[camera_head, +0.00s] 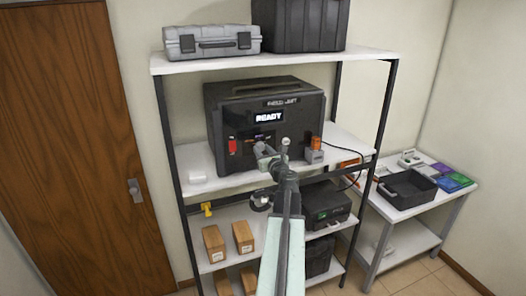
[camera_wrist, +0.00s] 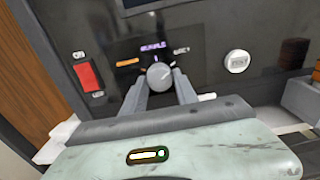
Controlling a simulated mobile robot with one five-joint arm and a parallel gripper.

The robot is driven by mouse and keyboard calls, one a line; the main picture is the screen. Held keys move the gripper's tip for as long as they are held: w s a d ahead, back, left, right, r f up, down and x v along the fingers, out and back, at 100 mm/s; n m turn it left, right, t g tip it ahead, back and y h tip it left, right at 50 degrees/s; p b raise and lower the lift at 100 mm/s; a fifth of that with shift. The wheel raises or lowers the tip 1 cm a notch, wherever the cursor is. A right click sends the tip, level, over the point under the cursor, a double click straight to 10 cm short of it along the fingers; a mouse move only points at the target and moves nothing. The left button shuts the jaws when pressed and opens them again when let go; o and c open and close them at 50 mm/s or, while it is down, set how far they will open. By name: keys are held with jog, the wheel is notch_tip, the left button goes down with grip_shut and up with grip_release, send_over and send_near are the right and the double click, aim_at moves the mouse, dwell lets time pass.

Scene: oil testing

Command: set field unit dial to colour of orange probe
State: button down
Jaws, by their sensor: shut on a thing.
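The dial's white pointer line appears near the top. In the head view my gripper (camera_head: 270,150) is at the unit's front. The orange probe (camera_head: 315,143) stands in a grey holder right of the unit.
A red switch (camera_wrist: 89,76) is left of the dial and a round white button (camera_wrist: 237,62) is right.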

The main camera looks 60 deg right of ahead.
jog(key=n, duration=0.5)
jog(key=shift+n, duration=0.4)
jog(key=n, duration=0.6)
jog(key=shift+s+n, duration=0.1)
jog(key=shift+n, duration=0.2)
jog(key=n, duration=1.1)
jog(key=shift+r, duration=0.1)
jog(key=shift+n, duration=0.3)
jog(key=c, duration=0.9)
grip_release()
jog(key=shift+d, duration=0.1)
jog(key=shift+c, duration=0.2)
